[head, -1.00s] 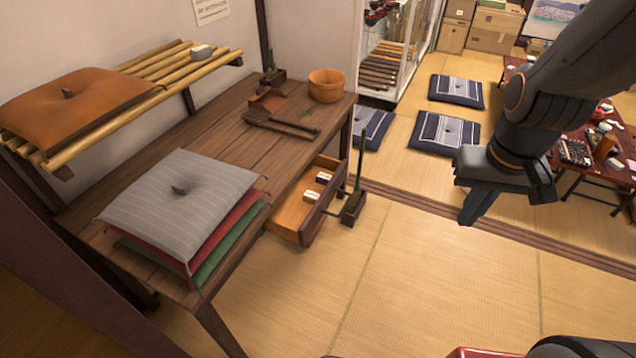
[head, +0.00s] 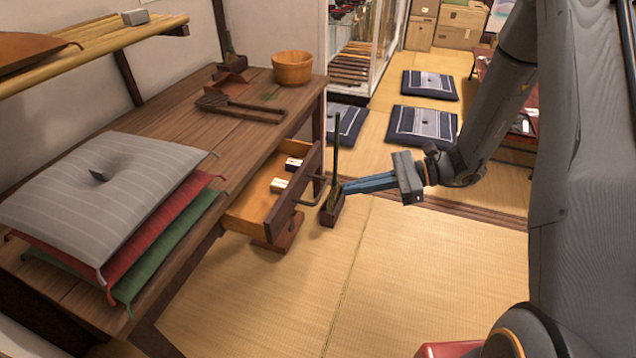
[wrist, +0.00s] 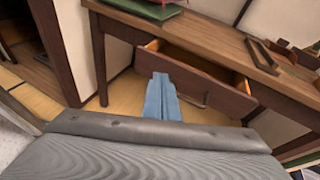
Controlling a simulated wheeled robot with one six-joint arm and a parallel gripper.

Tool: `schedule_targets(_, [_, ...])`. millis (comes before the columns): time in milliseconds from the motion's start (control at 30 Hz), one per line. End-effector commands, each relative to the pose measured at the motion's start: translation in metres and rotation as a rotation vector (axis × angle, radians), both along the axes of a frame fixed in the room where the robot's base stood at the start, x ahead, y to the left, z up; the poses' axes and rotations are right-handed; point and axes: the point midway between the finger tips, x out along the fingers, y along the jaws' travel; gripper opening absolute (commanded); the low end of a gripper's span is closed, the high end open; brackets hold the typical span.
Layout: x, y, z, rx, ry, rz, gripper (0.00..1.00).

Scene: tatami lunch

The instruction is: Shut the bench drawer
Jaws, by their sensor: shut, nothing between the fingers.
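The bench drawer (head: 270,203) stands pulled out from the front of the wooden bench (head: 218,133), with small boxes inside. Its dark front panel with a bar handle (head: 306,193) faces right. In the wrist view the drawer front (wrist: 220,88) is ahead, with the handle low on it. My gripper (head: 345,188) is shut and empty, with its blue fingers pointing left toward the drawer front. In the head view the fingertips overlap a small dark stand; I cannot tell whether they touch it. In the wrist view the fingertips (wrist: 160,76) overlap the left part of the drawer front.
The dark stand with an upright rod (head: 333,205) is on the tatami right by the drawer. Stacked cushions (head: 100,190), a wooden tub (head: 292,68) and a dark rack-like tool (head: 240,108) lie on the bench. Tatami in front (head: 390,280) is clear.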

Motion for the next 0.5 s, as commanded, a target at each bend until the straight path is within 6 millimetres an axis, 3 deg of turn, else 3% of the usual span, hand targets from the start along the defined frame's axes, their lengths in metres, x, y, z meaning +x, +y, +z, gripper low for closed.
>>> schedule_targets(33, [0.022,-0.006,-0.024,0.069,0.024,-0.074,0.0])
schedule_targets(200, [0.073,-0.027,-0.052,0.243,0.051,-0.258,0.0])
schedule_targets(367, [0.092,-0.039,-0.061,0.313,0.052,-0.332,0.0])
schedule_targets(500, [0.097,-0.031,-0.06,0.323,0.053,-0.341,0.0])
